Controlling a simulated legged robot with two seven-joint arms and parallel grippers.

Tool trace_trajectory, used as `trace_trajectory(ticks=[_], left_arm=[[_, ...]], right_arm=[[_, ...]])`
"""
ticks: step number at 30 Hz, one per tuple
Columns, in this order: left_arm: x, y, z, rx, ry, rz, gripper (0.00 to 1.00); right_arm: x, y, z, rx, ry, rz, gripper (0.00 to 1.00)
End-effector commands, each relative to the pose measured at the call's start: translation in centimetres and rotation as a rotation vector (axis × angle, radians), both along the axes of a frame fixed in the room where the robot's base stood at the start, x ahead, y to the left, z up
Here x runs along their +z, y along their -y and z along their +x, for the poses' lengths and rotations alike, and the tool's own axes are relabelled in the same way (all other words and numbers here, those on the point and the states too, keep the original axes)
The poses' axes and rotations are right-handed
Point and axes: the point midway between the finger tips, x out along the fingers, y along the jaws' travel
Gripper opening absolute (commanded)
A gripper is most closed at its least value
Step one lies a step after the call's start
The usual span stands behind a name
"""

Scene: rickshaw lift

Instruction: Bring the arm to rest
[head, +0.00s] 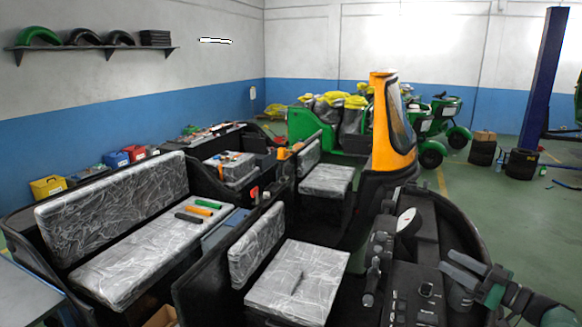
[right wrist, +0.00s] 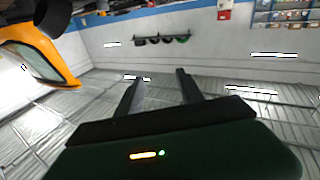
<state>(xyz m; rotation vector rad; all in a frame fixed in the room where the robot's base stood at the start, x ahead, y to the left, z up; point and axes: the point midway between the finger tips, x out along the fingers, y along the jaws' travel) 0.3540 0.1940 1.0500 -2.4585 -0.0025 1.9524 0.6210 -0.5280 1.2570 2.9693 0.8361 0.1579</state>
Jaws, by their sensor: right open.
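My right gripper (head: 446,261) is at the lower right of the head view, above the dark dashboard (head: 425,290) of the nearest rickshaw. Its two dark fingers point left and stand apart, with nothing between them. The right wrist view also shows this gripper (right wrist: 159,76), its fingers spread and empty against the ceiling and far wall. That view appears upside down or strongly tilted. My left arm and left gripper do not show in either view.
The nearest rickshaw has plastic-wrapped seats (head: 298,280); orange, green and dark handles lie on the long bench (head: 150,250). An orange-fronted rickshaw (head: 384,130) stands behind. A blue post (head: 545,75) is at right. Green floor (head: 490,205) is open at right.

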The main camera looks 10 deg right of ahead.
Motion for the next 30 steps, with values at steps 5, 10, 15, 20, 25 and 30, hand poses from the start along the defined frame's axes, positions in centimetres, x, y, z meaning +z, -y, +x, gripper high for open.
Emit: trace_trajectory(ticks=[5,10,15,20,25,30], left_arm=[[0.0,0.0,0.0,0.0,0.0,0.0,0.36],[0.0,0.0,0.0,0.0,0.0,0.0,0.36],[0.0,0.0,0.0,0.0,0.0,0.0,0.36],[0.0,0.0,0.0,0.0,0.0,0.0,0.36],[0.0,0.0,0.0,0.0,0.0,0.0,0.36],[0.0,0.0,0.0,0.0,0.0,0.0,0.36]], right_arm=[[3.0,-1.0,4.5,-0.217,0.046,0.01,0.45],[3.6,-3.2,7.5,-0.476,-0.02,0.028,0.45],[-3.1,-11.1,5.0,-0.714,-0.377,0.01,0.45],[-11.2,-19.6,-3.6,-0.736,-0.768,-0.079,0.45],[-16.5,-26.3,-13.2,-0.662,-1.071,-0.183,0.45],[-19.4,-30.4,-21.2,-0.571,-1.278,-0.267,0.45]])
